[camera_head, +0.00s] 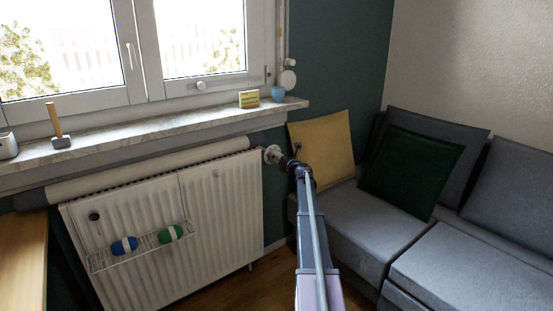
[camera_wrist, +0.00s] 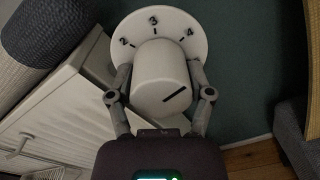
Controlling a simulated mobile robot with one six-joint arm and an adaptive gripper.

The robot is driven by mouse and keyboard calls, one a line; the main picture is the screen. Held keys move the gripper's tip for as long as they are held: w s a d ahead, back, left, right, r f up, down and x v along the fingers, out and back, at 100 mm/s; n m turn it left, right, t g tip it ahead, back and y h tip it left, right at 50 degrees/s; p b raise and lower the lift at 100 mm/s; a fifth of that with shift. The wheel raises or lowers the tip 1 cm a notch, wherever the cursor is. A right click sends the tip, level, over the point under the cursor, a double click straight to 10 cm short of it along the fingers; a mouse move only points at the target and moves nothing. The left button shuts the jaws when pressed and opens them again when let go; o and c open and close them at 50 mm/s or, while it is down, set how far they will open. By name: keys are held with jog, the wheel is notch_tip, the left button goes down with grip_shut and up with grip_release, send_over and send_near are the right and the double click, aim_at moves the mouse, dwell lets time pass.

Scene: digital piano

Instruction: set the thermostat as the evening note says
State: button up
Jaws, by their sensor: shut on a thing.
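The thermostat knob (camera_head: 272,154) is a white valve head at the radiator's upper right corner. In the wrist view the white knob (camera_wrist: 160,78) stands before a round white dial plate (camera_wrist: 192,45) with the marks 2, 3 and 4 along its top. A dark line on the knob's face slants up to the right. My gripper (camera_wrist: 160,75) has a finger on each side of the knob and is shut on it; the head view shows my gripper (camera_head: 285,160) at the knob. A yellow note (camera_head: 249,98) stands on the windowsill; its writing is too small to read.
The white radiator (camera_head: 225,205) carries a wire rack (camera_head: 140,249) with blue and green striped objects. On the sill (camera_head: 165,129) are a blue cup (camera_head: 278,93) and a wooden-handled tool (camera_head: 56,127). A yellow cushion (camera_head: 325,150) and grey sofa (camera_head: 350,220) stand close right.

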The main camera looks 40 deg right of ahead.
jog(key=shift+w, duration=0.1)
jog(key=o, duration=1.1)
jog(key=shift+o, duration=0.2)
jog(key=shift+s, duration=0.2)
jog(key=s, duration=1.1)
jog(key=shift+s+a, duration=0.2)
jog(key=shift+s, duration=0.2)
